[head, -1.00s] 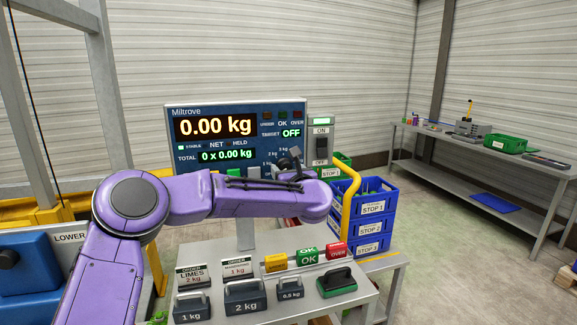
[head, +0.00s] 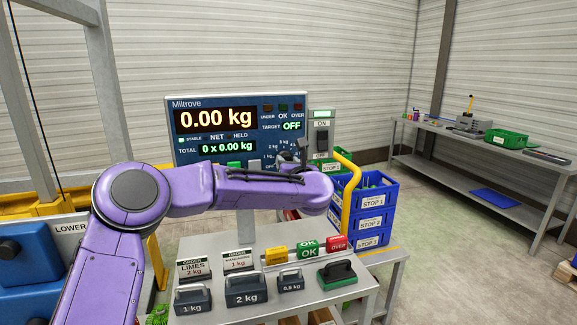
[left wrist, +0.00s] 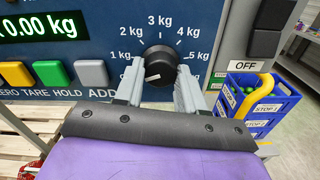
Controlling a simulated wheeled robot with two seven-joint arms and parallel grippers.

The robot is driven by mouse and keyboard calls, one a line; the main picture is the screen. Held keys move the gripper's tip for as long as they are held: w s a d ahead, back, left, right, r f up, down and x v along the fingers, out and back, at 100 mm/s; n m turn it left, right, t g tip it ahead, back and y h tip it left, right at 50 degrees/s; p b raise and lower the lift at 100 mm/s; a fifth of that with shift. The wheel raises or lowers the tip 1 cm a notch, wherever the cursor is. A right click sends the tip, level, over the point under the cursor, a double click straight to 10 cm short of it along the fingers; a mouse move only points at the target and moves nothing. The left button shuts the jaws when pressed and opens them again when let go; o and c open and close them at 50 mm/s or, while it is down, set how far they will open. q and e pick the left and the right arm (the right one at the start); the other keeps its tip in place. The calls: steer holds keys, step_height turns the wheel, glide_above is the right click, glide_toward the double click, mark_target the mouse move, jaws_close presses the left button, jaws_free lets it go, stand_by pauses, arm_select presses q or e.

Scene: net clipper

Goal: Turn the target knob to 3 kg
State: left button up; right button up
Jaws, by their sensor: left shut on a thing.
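The target knob (left wrist: 161,64) is a round black dial with a white mark on the blue panel. In the left wrist view its mark points to the lower left, towards a label partly hidden by a finger; "3 kg" is printed straight above it. My left gripper (left wrist: 159,91) has one finger on each side of the knob and is shut on it. In the head view the left gripper (head: 302,153) is at the panel's lower right and covers most of the knob. The display (head: 216,120) reads 0.00 kg, and TARGET reads OFF. My right gripper is not in view.
Yellow, green and grey buttons (left wrist: 52,74) sit left of the knob. An ON/OFF switch box (head: 321,135) stands to its right. Weights (head: 246,290), signs and a green-topped block (head: 337,273) are on the table below. Blue crates (head: 372,202) stand to the right.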

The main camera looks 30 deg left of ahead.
arm_select(q)
steer(key=shift+m+p, duration=4)
steer(key=shift+m, duration=6.8)
steer(key=o, duration=1)
steer(key=shift+o, duration=0.2)
